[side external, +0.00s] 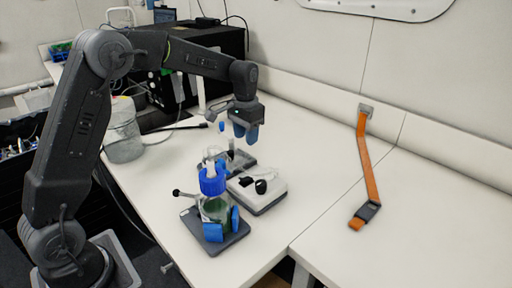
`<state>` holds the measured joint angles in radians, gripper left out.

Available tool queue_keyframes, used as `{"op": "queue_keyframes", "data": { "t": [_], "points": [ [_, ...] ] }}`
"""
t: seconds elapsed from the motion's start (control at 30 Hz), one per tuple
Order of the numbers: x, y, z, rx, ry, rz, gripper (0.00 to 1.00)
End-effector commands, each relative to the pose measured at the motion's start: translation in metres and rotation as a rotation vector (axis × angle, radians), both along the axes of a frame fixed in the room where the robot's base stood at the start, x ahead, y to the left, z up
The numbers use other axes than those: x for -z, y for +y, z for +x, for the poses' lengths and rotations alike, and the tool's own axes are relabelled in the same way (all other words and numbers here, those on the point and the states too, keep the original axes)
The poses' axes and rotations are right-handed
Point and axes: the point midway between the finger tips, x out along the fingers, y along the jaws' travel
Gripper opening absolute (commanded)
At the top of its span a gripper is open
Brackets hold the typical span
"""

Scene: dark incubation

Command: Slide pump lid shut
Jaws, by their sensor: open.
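My gripper (245,133) hangs above the bench behind the bottle, blue fingertips pointing down. It is open and holds nothing. A white box-shaped device (258,192), which looks like the pump, sits on the bench below and to the right of it. Dark parts, including a round black knob (261,187), are on its top. I cannot make out which part is the sliding lid or how far open it is. My gripper is clear of the device.
A bottle with a blue cap (212,182) stands on a dark base (230,241) in front of the device, with blue clamps around it. A bucket (123,138) is at left. An orange strap (367,170) lies at right. The bench (310,150) between is clear.

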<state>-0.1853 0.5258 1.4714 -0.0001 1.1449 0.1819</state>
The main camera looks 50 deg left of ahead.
Motion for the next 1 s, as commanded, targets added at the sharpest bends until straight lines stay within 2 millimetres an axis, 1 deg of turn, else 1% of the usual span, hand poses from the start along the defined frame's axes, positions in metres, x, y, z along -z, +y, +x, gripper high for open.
{"op": "queue_keyframes", "data": {
  "t": [0.1, 0.2, 0.57, 0.67, 0.77, 0.83, 0.9, 0.97, 1.0],
  "points": [
    [-0.010, 0.000, 0.000, 0.000, -0.003, 0.001, 0.40],
    [-0.015, 0.000, 0.000, 0.000, -0.002, 0.000, 0.40],
    [-0.018, 0.000, 0.000, 0.000, -0.001, 0.000, 0.40],
    [-0.023, -0.002, -0.003, 0.001, -0.009, 0.002, 0.40],
    [-0.038, -0.009, -0.016, 0.002, -0.036, 0.006, 0.40],
    [-0.055, -0.018, -0.032, 0.003, -0.068, 0.011, 0.40],
    [-0.072, -0.028, -0.053, 0.004, -0.106, 0.015, 0.40],
    [-0.085, -0.036, -0.073, 0.004, -0.140, 0.019, 0.40],
    [-0.092, -0.041, -0.087, 0.004, -0.163, 0.021, 0.40]
  ]
}}
